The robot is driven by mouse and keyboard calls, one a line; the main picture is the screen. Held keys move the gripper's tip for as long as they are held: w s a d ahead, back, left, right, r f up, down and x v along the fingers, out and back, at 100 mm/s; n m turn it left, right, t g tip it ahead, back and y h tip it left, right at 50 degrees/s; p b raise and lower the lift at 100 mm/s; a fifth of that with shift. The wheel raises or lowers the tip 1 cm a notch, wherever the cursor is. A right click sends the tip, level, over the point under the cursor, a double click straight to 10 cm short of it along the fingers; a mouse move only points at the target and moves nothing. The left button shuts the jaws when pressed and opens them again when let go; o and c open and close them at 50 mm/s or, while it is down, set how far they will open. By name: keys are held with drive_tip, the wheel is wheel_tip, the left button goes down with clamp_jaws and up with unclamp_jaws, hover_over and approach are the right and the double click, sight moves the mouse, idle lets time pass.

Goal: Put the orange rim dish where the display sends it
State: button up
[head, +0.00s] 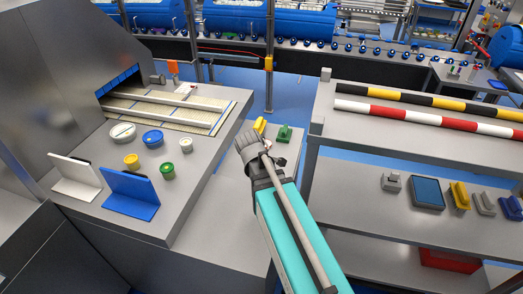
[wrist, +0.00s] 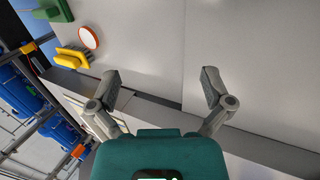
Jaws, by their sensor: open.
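The orange rim dish (wrist: 88,37), a white disc with an orange rim, shows at the upper left of the wrist view, beside a yellow holder (wrist: 70,57) and a green holder (wrist: 47,10). In the head view it is mostly hidden behind my gripper (head: 250,143). In the wrist view my gripper (wrist: 161,88) has its two fingers wide apart with nothing between them; the dish is outside them, to the left. A dark blue screen-like panel (head: 428,192) lies on the right-hand shelf; I cannot read anything on it.
On the left counter are a white dish (head: 122,131), a blue-rimmed dish (head: 152,138), a yellow pot (head: 131,161), a green pot (head: 168,171), a white angled plate (head: 76,180) and a blue one (head: 130,193). Striped bars (head: 430,103) lie on the right-hand rack.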

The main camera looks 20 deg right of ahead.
drive_tip(key=s+a+r+m+g+y+p, duration=0.1)
drive_tip(key=s+a+r+m+g+p, duration=0.1)
drive_tip(key=s+r+m+p, duration=0.2)
drive_tip(key=s+a+r+m+g+y+p, duration=0.1)
drive_tip(key=s+a+r+m+y+p, duration=0.1)
drive_tip(key=s+m, duration=0.4)
drive_tip(key=shift+s+a+r+m+g+p, duration=0.45)
drive_tip(key=shift+a+r+p, duration=0.4)
drive_tip(key=shift+p, duration=0.25)
